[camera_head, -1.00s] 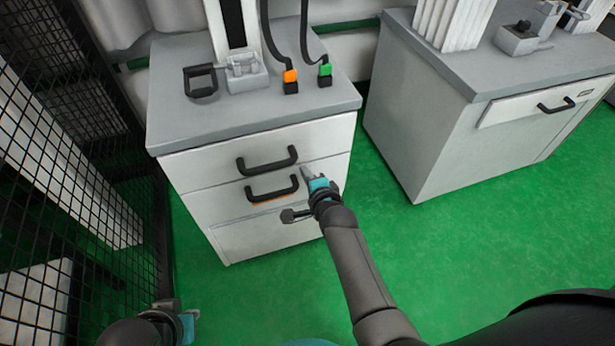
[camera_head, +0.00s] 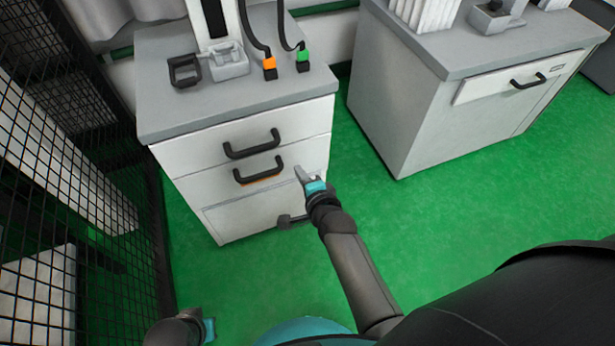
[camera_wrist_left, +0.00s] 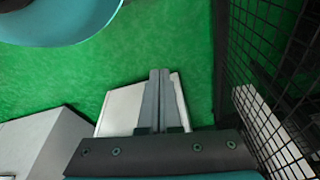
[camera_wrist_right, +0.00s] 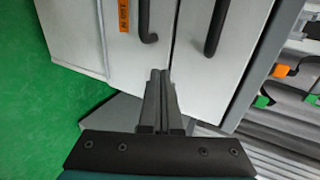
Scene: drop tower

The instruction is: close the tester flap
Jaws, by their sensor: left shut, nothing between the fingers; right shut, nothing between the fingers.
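The tester cabinet (camera_head: 232,205) is white with a grey top. Its front carries an upper black handle (camera_head: 252,144), a lower black handle (camera_head: 259,170) with an orange label under it, and a bottom panel. I cannot tell for certain which panel is the flap or whether it is ajar. My right gripper (camera_head: 299,169) is shut and empty, just right of the lower handle in the head view. In the right wrist view, its tips (camera_wrist_right: 160,72) are below both handles and the orange label (camera_wrist_right: 124,15). My left gripper (camera_wrist_left: 160,72) is shut and empty over the floor.
On the cabinet top are a black frame-like handle (camera_head: 184,70), a grey fixture (camera_head: 229,62), and orange (camera_head: 269,63) and green (camera_head: 303,56) connectors. A second cabinet (camera_head: 400,115) stands right. Black mesh fencing (camera_head: 75,170) runs left. Green floor (camera_head: 440,210) lies clear.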

